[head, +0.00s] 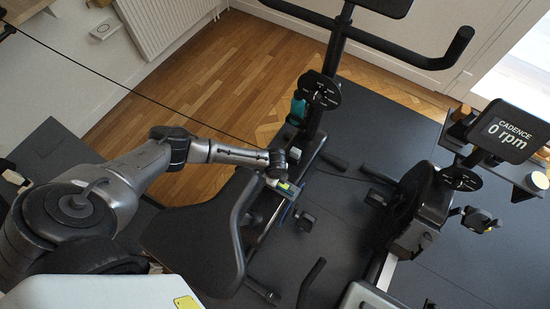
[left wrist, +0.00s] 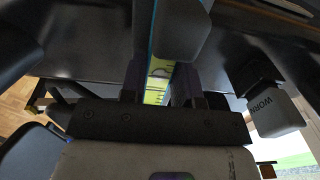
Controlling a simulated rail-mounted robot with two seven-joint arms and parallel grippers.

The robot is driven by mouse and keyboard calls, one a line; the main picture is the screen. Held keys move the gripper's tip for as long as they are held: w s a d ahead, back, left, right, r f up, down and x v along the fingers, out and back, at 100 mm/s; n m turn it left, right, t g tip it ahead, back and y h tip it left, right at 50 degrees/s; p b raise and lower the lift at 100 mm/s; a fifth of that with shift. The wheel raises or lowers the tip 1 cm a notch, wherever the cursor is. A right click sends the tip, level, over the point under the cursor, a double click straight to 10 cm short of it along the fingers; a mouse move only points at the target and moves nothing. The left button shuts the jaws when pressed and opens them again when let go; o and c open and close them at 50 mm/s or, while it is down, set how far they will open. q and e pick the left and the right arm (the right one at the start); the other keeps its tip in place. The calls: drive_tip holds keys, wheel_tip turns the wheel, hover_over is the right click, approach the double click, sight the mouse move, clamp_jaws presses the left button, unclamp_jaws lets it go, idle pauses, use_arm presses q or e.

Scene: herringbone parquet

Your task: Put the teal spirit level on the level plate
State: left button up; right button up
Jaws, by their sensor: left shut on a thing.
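My left gripper (head: 279,182) is beside the frame of the left exercise bike, in front of its dark saddle. It is shut on the teal spirit level, whose yellow-green part (head: 288,187) shows at the fingers. In the left wrist view the spirit level (left wrist: 158,84) shows as a yellow-green strip with dark marks and a blue-teal edge between the two fingers. Much of it is hidden by the fingers. I cannot make out the level plate for sure in either view. I do not see my right gripper.
A second bike with a cadence display (head: 503,133) stands at right. A dark mat (head: 400,130) covers the floor there.

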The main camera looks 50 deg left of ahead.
idle(0.3)
use_arm(q)
drive_tip(key=shift+f, duration=0.3)
drive_tip(key=o, duration=1.4)
drive_tip(key=shift+c, duration=0.2)
drive_tip(key=shift+r, duration=0.15)
drive_tip(key=shift+r, duration=0.25)
wheel_tip(320, 180, up, 6)
drive_tip(key=p, duration=0.7)
drive_tip(key=shift+r+p, duration=1.65)
drive_tip(key=shift+p, duration=0.05)
